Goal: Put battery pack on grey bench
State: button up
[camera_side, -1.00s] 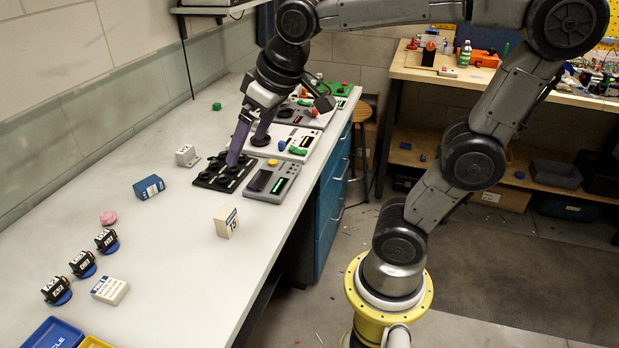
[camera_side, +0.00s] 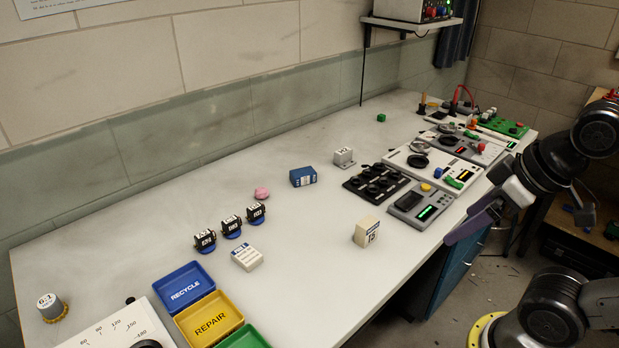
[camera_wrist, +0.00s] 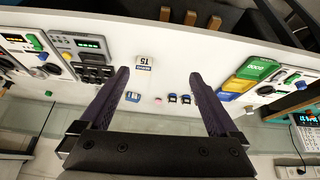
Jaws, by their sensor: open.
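The grey bench (camera_side: 300,232) is a long pale worktop along the wall. No item carries a label I can read as battery pack. A blue box with a white label (camera_side: 303,177) lies mid-bench and also shows in the wrist view (camera_wrist: 133,97). A cream box with a dark-blue top band (camera_side: 367,232) stands near the front edge; it shows between my fingers in the wrist view (camera_wrist: 144,62). A white labelled box (camera_side: 247,257) lies further left. My gripper (camera_side: 466,222) is open and empty, its purple fingers at the bench's front edge, apart from these boxes.
Several black servos on blue bases (camera_side: 231,228) and a pink lump (camera_side: 262,194) stand mid-bench. Blue, yellow (camera_side: 210,318) and green trays lie at the front left. A black socketed block (camera_side: 376,184) and grey instrument panels (camera_side: 421,204) fill the right. Bare worktop lies between.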

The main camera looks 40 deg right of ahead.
jog(key=w+r+n, duration=0.4)
jog(key=w+r, duration=0.1)
jog(key=r, duration=0.3)
jog(key=w+r+n, duration=0.4)
jog(key=r, duration=0.3)
jog(key=w+r+n, duration=0.2)
jog(key=w+r, duration=0.2)
jog(key=w, duration=0.3)
jog(key=n+g, duration=0.4)
send_over(304, 171)
jog(key=shift+y, duration=0.3)
jog(key=f, duration=3.2)
jog(key=shift+s, duration=0.4)
jog(key=shift+w+f, duration=0.2)
jog(key=shift+f, duration=2.5)
